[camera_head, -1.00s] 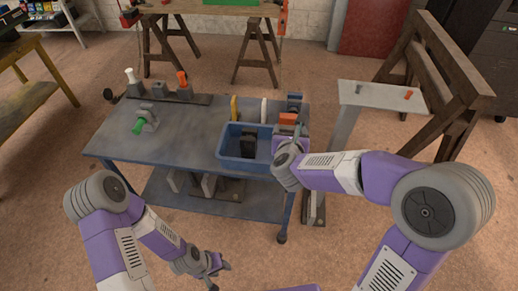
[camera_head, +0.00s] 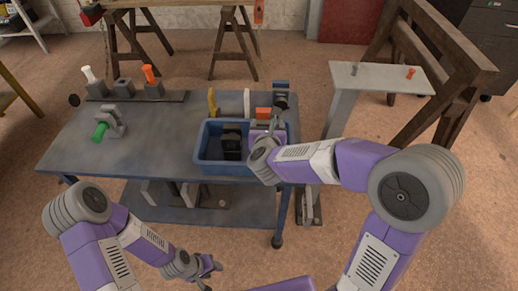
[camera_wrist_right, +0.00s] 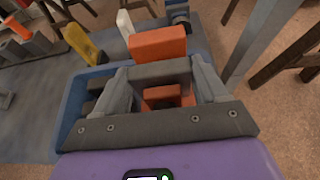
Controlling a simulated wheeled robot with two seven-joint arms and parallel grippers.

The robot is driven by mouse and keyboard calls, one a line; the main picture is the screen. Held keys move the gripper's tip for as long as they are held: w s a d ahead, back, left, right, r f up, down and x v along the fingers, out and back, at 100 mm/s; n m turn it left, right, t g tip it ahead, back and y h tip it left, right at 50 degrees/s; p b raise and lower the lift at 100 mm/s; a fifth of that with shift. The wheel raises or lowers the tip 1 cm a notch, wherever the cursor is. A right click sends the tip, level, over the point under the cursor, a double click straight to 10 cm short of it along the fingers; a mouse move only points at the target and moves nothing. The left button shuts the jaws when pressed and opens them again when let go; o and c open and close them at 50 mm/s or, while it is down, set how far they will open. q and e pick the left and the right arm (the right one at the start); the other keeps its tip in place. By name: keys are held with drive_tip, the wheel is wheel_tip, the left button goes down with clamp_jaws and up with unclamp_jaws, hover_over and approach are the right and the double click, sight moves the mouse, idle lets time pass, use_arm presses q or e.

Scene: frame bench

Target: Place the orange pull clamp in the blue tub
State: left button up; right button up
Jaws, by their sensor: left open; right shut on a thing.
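The blue tub (camera_head: 226,168) stands at the right front of the blue-grey bench, with a black object (camera_head: 231,142) inside it. My right gripper (camera_head: 264,128) is over the tub's right end. It is shut on the orange pull clamp (camera_head: 264,113), whose orange block and dark grey bar show between the fingers in the right wrist view (camera_wrist_right: 158,43). The tub's blue rim shows to the left in that view (camera_wrist_right: 70,108). Whether the clamp touches the tub is hidden by my gripper. My left gripper (camera_head: 207,272) is open and empty, low in front of the bench.
Behind the tub stand a yellow piece (camera_head: 212,102), a white piece (camera_head: 247,102) and a blue-grey fixture (camera_head: 281,95). A green-handled clamp (camera_head: 102,130) and a rack (camera_head: 130,97) with white and orange handles are at left. The bench's middle is clear.

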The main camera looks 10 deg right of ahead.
drive_tip(key=shift+w+f+b, duration=0.1)
drive_tip(key=shift+f+b, duration=0.95)
drive_tip(key=shift+f, duration=2.25)
drive_tip(key=shift+f+b, duration=0.3)
drive_tip(key=shift+b, duration=0.2)
drive_tip(key=shift+f+b, duration=0.35)
drive_tip(key=shift+b, duration=0.15)
drive_tip(key=o, duration=1.7)
drive_tip(key=shift+c, duration=0.2)
